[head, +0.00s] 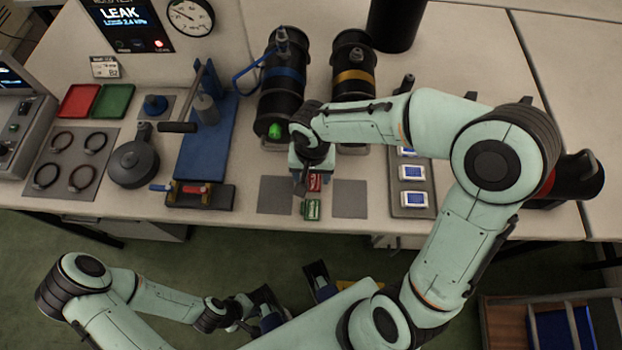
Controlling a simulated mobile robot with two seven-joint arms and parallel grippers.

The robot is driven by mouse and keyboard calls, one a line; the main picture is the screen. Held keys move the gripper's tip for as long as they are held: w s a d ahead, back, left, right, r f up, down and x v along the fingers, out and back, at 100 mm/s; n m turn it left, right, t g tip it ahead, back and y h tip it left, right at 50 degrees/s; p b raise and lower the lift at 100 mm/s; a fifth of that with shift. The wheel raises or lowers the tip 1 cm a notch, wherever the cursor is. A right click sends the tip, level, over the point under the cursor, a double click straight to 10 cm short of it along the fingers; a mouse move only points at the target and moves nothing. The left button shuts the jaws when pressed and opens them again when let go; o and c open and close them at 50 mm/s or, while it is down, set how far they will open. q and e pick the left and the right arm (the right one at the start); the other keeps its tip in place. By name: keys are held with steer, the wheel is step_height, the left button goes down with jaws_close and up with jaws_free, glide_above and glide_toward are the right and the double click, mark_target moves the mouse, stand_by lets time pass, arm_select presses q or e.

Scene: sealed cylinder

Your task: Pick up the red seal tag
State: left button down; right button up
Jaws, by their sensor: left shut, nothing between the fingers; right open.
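The red seal tag (315,182) lies near the front edge of the workbench, partly hidden by my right gripper. A green tag (312,209) lies just in front of it. My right gripper (301,187) is open and reaches down just left of the red tag. I cannot tell whether a finger touches the tag. My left gripper (266,309) is shut and empty, low in front of the bench and away from the tags.
Grey mats (275,194) lie on both sides of the tags. Black cylinders with a blue band (284,78) and a yellow band (354,77) stand behind my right gripper. A blue press (205,140) is to the left. A grey tray (413,205) with blue-screened devices is to the right.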

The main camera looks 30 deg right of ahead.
steer(key=shift+f, duration=0.7)
steer(key=c, duration=0.8)
steer(key=shift+r, duration=0.15)
